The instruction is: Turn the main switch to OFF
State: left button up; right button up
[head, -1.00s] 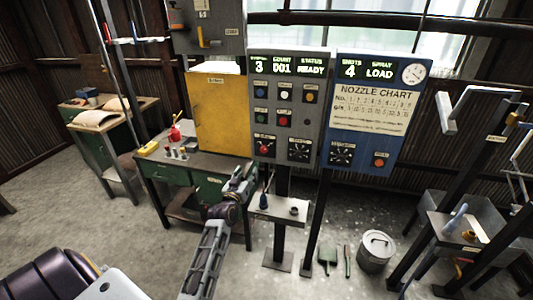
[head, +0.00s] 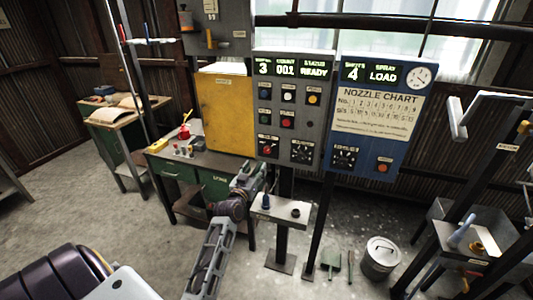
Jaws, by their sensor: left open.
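A grey control panel (head: 317,122) shows lit displays reading 3, 001 and READY, above several coloured buttons. Low on it are a red-centred rotary knob (head: 267,148) and a black dial (head: 303,151). A grey box (head: 222,18) at the top left carries an orange lever handle (head: 213,41). The labels are too small to read, so I cannot tell which control is the main switch. My left gripper (head: 252,178) is open, in front of and below the grey panel and yellow cabinet; it appears apart from both. My right gripper is not in view.
A yellow cabinet (head: 226,112) stands left of the panel, a blue spray panel (head: 375,150) right. A green workbench (head: 178,174) and a small grey shelf (head: 300,219) are near my left gripper. A lidded bin (head: 381,257) stands on open floor.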

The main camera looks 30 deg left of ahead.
aim_at(267, 150)
pick_arm(q)
jog(key=shift+a+m, duration=0.1)
jog(key=shift+m, duration=0.2)
dwell(0.4)
jog(key=shift+w, duration=0.1)
jog(key=shift+p+x, duration=0.7)
jog(key=shift+x, duration=6.05)
jog(key=shift+c, duration=0.3)
jog(key=c, duration=0.9)
